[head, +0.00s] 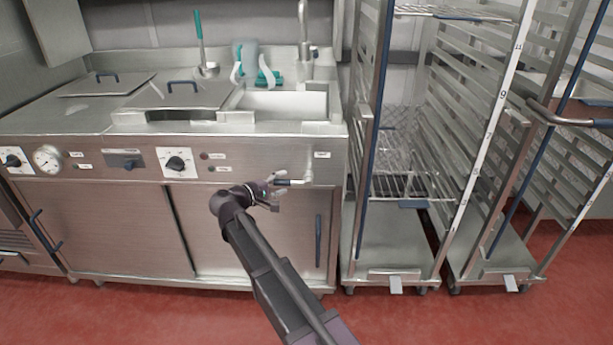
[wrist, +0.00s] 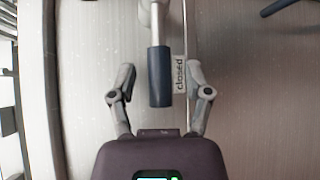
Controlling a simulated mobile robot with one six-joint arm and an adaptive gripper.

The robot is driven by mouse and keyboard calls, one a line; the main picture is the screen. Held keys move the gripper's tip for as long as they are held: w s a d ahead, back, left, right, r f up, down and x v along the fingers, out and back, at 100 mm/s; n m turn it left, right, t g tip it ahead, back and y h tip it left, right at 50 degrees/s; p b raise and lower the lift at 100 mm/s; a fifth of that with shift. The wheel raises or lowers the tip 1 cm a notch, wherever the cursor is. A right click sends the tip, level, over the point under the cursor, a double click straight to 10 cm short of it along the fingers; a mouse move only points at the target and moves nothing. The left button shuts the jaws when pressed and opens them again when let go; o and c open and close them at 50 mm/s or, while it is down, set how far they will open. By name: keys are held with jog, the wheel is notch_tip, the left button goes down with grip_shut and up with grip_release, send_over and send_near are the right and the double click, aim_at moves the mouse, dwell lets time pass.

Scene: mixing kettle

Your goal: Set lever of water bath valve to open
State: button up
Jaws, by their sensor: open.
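The water bath valve lever sits at the right end of the steel front panel in the head view, with a metal stem (head: 308,178) and a dark blue grip (head: 283,182). In the wrist view the blue grip (wrist: 160,78) points down toward my gripper, beside a label (wrist: 180,75) reading "closed". My gripper (head: 277,187) is at the lever's free end. In the wrist view its open fingers (wrist: 160,80) stand on either side of the grip, with visible gaps. Whether they are at the same depth as the grip is unclear.
Control knobs (head: 180,162) and a round gauge (head: 48,158) are on the panel to the left. Below are sliding doors with a blue handle (head: 318,240). A tall rack trolley (head: 362,190) stands close on the right. Red floor (head: 180,310) is clear in front.

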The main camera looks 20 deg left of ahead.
jog(key=shift+w+d, duration=0.15)
jog(key=shift+w, duration=0.15)
grip_shut()
dwell(0.3)
